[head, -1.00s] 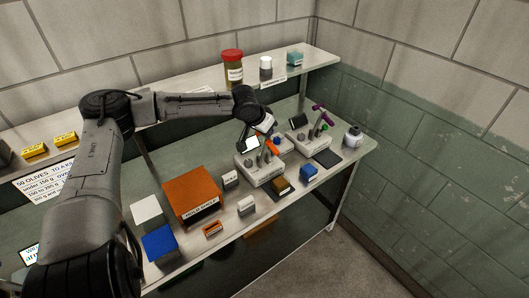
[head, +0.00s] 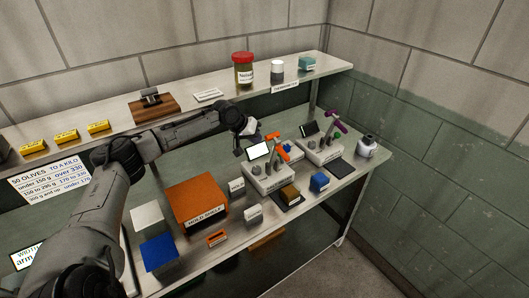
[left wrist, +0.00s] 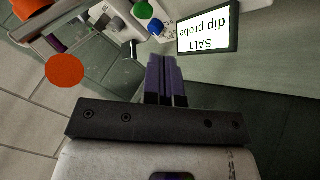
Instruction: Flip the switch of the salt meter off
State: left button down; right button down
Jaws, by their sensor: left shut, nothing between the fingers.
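The salt meter (head: 267,180) is a pale grey box on the bench with a lit white screen (head: 258,151) and an orange-handled probe (head: 278,143). In the left wrist view its screen (left wrist: 208,33) reads "SALT dip probe", upside down. A green button (left wrist: 143,10) and a blue button (left wrist: 155,27) show left of the screen. A short dark lever (left wrist: 133,49) stands near the meter's edge; I cannot tell whether it is the switch or its position. My left gripper (head: 240,150) is shut and empty, just left of the screen; its fingertips (left wrist: 159,60) point toward the meter, apparently apart from it.
An orange box (head: 197,204) and small blocks lie left and in front. The upper shelf (head: 205,107) runs behind, holding a red-lidded jar (head: 243,69).

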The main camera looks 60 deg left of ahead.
aim_at(281, 158)
pick_arm(q)
jog(key=shift+f, duration=0.2)
jog(key=shift+w+f, duration=0.1)
jog(key=b+x, duration=0.1)
jog(key=x, duration=0.7)
jog(key=shift+x, duration=0.85)
